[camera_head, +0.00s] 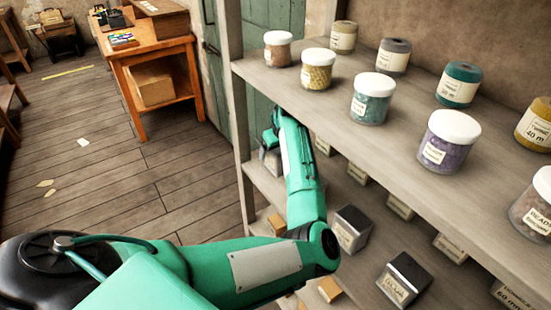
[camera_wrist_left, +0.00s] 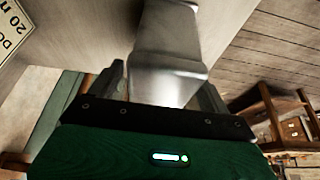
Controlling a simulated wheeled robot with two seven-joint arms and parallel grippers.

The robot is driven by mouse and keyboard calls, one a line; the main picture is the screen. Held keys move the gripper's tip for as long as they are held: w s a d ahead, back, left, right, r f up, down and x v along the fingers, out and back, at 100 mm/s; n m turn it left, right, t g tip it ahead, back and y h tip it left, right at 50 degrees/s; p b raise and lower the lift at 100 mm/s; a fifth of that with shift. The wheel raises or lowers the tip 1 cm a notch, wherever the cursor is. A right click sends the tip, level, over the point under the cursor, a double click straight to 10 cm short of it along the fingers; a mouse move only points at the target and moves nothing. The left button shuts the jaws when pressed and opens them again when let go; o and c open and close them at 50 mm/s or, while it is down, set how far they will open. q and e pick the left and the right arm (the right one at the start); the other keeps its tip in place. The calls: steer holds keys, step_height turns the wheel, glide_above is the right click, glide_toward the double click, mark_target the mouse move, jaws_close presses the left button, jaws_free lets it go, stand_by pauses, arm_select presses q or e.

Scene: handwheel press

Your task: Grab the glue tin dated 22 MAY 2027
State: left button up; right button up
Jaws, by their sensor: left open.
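Grey metal tins with pale labels stand on the lower shelf in the head view: one (camera_head: 352,228) right of my arm, one (camera_head: 405,278) nearer the front, and one (camera_head: 271,162) partly hidden beside my left gripper (camera_head: 268,142). I cannot read a date on any of them. In the left wrist view a grey tin (camera_wrist_left: 168,60) stands in front of my left gripper (camera_wrist_left: 160,88), between its two spread fingers. The gripper is open and not closed on it. The tin's label does not show there. My right gripper is not in view.
The upper shelf (camera_head: 330,88) carries several labelled jars, including a purple one (camera_head: 447,140), above my forearm. A shelf post (camera_head: 243,170) stands left of the gripper. Small orange-brown blocks (camera_head: 330,289) lie on the lower shelf. An orange table (camera_head: 150,47) stands farther back.

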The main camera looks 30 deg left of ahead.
arm_select(q)
steer(key=shift+d+r, duration=0.15)
steer(key=shift+r, duration=0.05)
steer(key=c, duration=1.4)
steer(key=shift+c, duration=0.2)
steer(key=shift+r, duration=0.1)
